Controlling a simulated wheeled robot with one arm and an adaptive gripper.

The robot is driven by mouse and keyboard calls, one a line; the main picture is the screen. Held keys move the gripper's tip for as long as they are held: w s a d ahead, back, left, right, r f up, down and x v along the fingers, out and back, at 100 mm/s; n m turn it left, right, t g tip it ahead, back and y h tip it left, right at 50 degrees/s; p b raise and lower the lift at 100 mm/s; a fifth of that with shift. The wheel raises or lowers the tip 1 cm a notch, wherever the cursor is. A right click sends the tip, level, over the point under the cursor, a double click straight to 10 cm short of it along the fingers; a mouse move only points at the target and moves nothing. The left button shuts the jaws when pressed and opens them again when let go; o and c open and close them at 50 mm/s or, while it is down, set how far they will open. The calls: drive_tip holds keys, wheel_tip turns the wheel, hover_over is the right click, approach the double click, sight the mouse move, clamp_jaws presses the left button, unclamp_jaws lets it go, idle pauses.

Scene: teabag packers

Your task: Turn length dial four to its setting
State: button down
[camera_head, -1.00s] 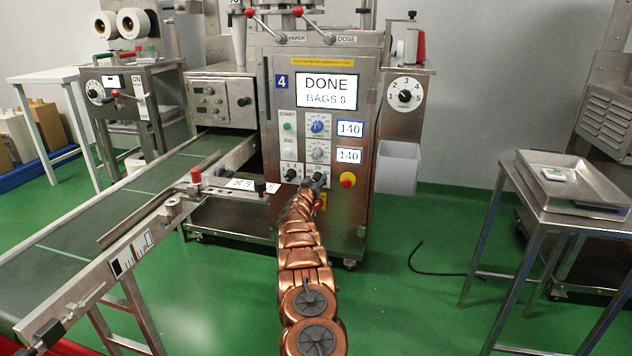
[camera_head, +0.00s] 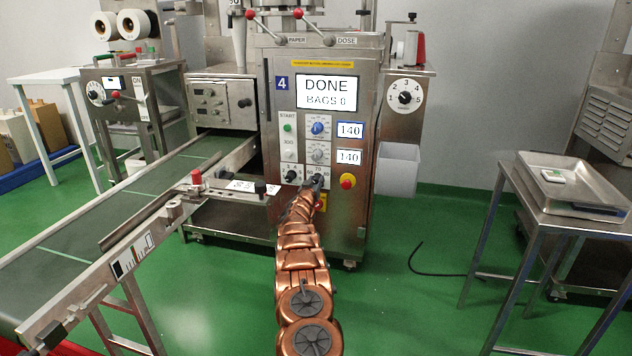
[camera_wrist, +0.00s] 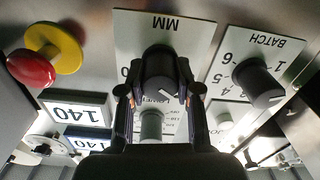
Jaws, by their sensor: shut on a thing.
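The dial marked MM (camera_wrist: 160,72) is a dark round knob on a white plate, shown upside down in the wrist view. My gripper (camera_wrist: 158,92) has a finger on each side of this knob and is shut on it. A white pointer line on the knob points down and right in that view. In the head view my gripper (camera_head: 315,183) is at the lower right of the panel of the machine marked 4 (camera_head: 282,83) and hides most of the dial. The machine's screen (camera_head: 326,92) reads DONE, BAGS 0.
The BATCH dial (camera_wrist: 258,80) is close beside the MM dial. A red stop button (camera_head: 347,181) on a yellow collar is on its other side. Two readouts show 140, the upper (camera_head: 350,130) and lower (camera_head: 348,156). A conveyor (camera_head: 130,205) runs along the left.

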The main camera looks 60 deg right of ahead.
drive_tip(key=m+p, duration=0.1)
drive_tip(key=m, duration=0.5)
drive_tip(key=shift+p, duration=0.35)
drive_tip(key=m+b, duration=0.1)
drive_tip(key=m, duration=0.4)
drive_tip(key=shift+f, duration=0.1)
drive_tip(key=m+b, duration=0.3)
drive_tip(key=m, duration=0.3)
drive_tip(key=shift+m, duration=0.4)
drive_tip(key=shift+m+b, duration=1.6)
drive_tip(key=shift+m, duration=0.9)
drive_tip(key=c, duration=0.8)
unclamp_jaws()
